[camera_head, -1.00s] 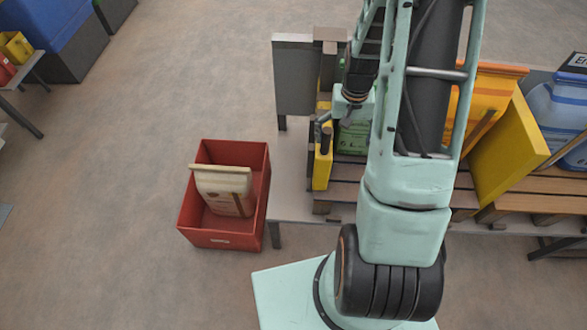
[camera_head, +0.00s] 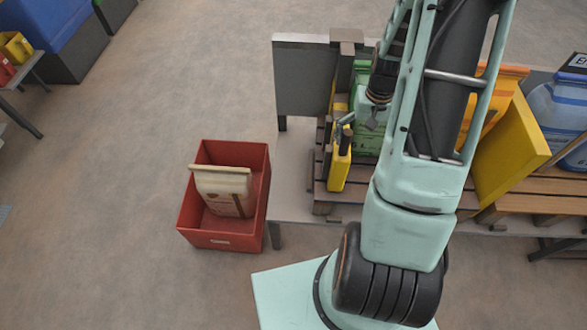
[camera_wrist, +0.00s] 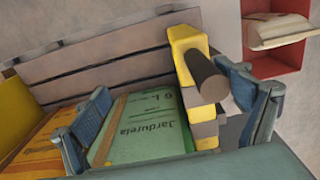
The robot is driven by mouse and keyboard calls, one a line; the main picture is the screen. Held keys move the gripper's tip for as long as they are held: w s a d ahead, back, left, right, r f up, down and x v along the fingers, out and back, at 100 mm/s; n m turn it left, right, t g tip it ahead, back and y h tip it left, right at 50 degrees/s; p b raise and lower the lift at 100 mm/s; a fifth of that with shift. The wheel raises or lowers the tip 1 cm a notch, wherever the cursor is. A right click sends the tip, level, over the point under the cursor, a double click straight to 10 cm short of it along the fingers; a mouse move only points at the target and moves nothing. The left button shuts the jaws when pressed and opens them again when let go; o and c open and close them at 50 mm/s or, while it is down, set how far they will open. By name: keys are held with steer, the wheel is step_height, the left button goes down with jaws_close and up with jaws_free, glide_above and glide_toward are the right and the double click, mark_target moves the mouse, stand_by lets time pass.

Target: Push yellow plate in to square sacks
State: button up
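The narrow yellow plate (camera_head: 338,172) with a dark round handle stands upright at the left end of the slatted rack. A green sack (camera_head: 368,137) stands just right of it. In the wrist view the yellow plate (camera_wrist: 187,40) and its handle (camera_wrist: 207,76) lie beside my right finger, with the green sack (camera_wrist: 140,125) between the fingers. My gripper (camera_wrist: 168,90) is open, its two blue-padded fingers wide apart. In the head view it (camera_head: 362,120) is at the plate's right side, partly hidden by my arm. An orange sack (camera_head: 493,95) stands farther right; my arm hides the middle of the row.
A larger slanted yellow board (camera_head: 508,150) stands right of the orange sack, with a blue container (camera_head: 558,110) beyond. A grey panel (camera_head: 302,80) stands at the rack's back left. A red bin (camera_head: 222,240) holding a pale sack (camera_head: 224,192) is on the floor left of the table.

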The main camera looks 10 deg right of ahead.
steer(key=s+d, duration=0.1)
steer(key=d, duration=0.4)
steer(key=shift+s+d, duration=0.3)
steer(key=shift+d, duration=0.1)
steer(key=shift+r, duration=0.15)
steer(key=shift+w+a, duration=0.75)
steer(key=shift+a, duration=2)
step_height(320, 180, up, 9)
steer(key=p, duration=0.5)
